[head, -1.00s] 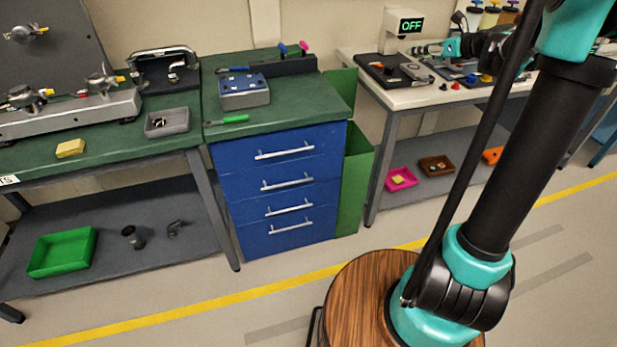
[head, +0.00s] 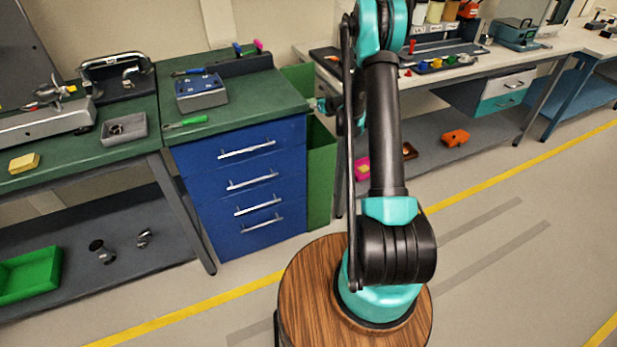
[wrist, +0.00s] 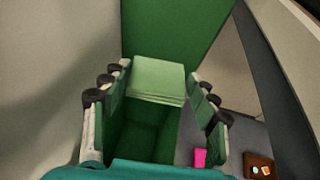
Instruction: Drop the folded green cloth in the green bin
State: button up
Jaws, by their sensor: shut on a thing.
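The folded pale green cloth (wrist: 157,78) is between the two fingers of my gripper (wrist: 163,80) in the wrist view, and the gripper is shut on it. The cloth looks flat and layered. The dark green inside of the green bin (wrist: 150,135) shows below it, and a tall green panel of the bin rises beyond. In the head view the green bin (head: 320,178) stands against the right side of the blue drawer cabinet. My arm hides most of the gripper there, and the cloth does not show.
The blue drawer cabinet (head: 246,190) stands left of the bin, with a grey box (head: 201,92) on its green top. A light workbench (head: 440,75) is on the right. A pink tray (wrist: 200,157) and a brown tray (wrist: 260,166) lie on its lower shelf. Floor in front is clear.

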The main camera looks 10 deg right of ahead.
notch_tip(320, 180, down, 7)
jog(key=shift+f, duration=0.2)
dwell(0.5)
jog(key=o, duration=1)
jog(key=shift+c, duration=0.2)
jog(key=v, duration=0.7)
jog(key=shift+s, duration=0.25)
jog(key=shift+r, duration=0.1)
